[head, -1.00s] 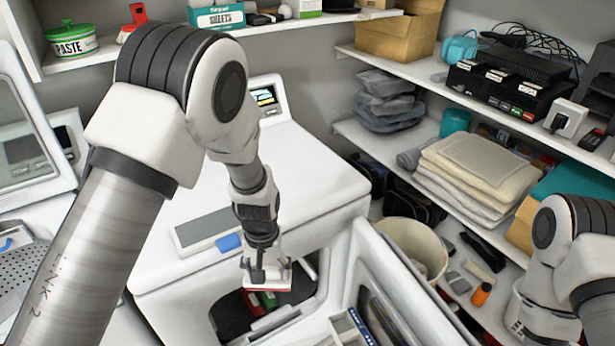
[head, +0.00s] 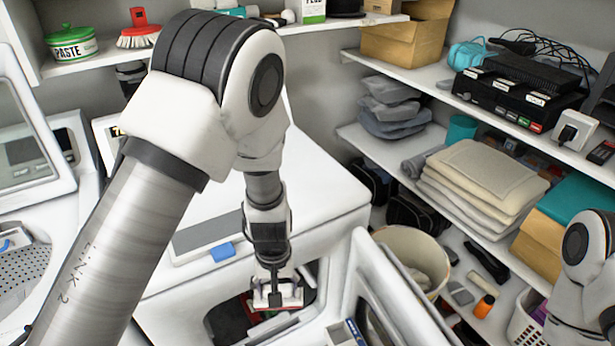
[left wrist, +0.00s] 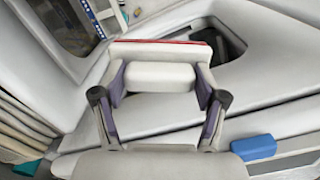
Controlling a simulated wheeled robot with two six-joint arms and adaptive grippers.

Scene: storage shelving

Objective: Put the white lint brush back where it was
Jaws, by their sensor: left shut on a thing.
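The white lint brush (head: 292,303) has a red edge and is held in my left gripper (head: 277,295), just above and in front of the dark opening of the white machine. In the left wrist view the brush (left wrist: 160,50) spans crosswise between the fingers, its red strip along the far side. My left gripper also shows there (left wrist: 160,88), with a finger on each side of the brush's pale block. Part of my right arm shows at the right edge of the head view, but its gripper cannot be made out.
The white machine's door (head: 385,290) stands open to the right of the opening. A blue block (head: 222,252) lies on the machine's front ledge. A cream bin (head: 415,255) stands beyond the door. Shelves with folded cloths (head: 480,175) and boxes fill the right side.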

